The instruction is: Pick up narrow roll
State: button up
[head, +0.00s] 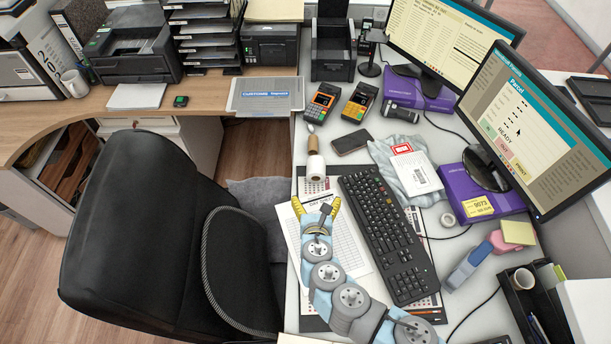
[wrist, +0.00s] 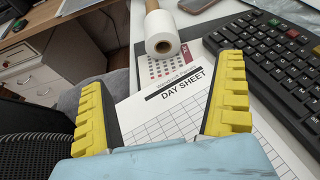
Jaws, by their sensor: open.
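A white paper roll (head: 316,166) with a hole in its end lies on the desk left of the keyboard. In the wrist view the same white roll (wrist: 163,45) is ahead, near the top centre. A smaller pale roll (head: 448,219) lies right of the keyboard; I cannot tell which of the two is the narrow roll. My gripper (head: 316,207) is open and empty above the papers, short of the white roll. Its yellow fingers (wrist: 161,85) are wide apart, with the roll beyond the tips and roughly between them in view.
The black keyboard (head: 388,235) is close on the right. The day sheet (wrist: 180,95) lies under my gripper. A phone (head: 351,143) and card terminals (head: 321,103) are farther back; the black chair (head: 165,235) is left.

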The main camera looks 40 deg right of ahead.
aim_at(316, 175)
jog(key=b+x, duration=0.2)
jog(key=x, duration=1)
jog(key=shift+d+r+b, duration=0.1)
jog(key=shift+b, duration=0.25)
jog(key=shift+b+x, duration=0.35)
jog(key=shift+x, duration=0.55)
jog(key=shift+b+x, duration=0.4)
jog(key=shift+x, duration=1.1)
jog(key=shift+w+d+f, duration=0.1)
jog(key=shift+f, duration=0.25)
jog(key=c, duration=1.4)
jog(key=shift+o, duration=0.2)
jog(key=shift+r, duration=0.1)
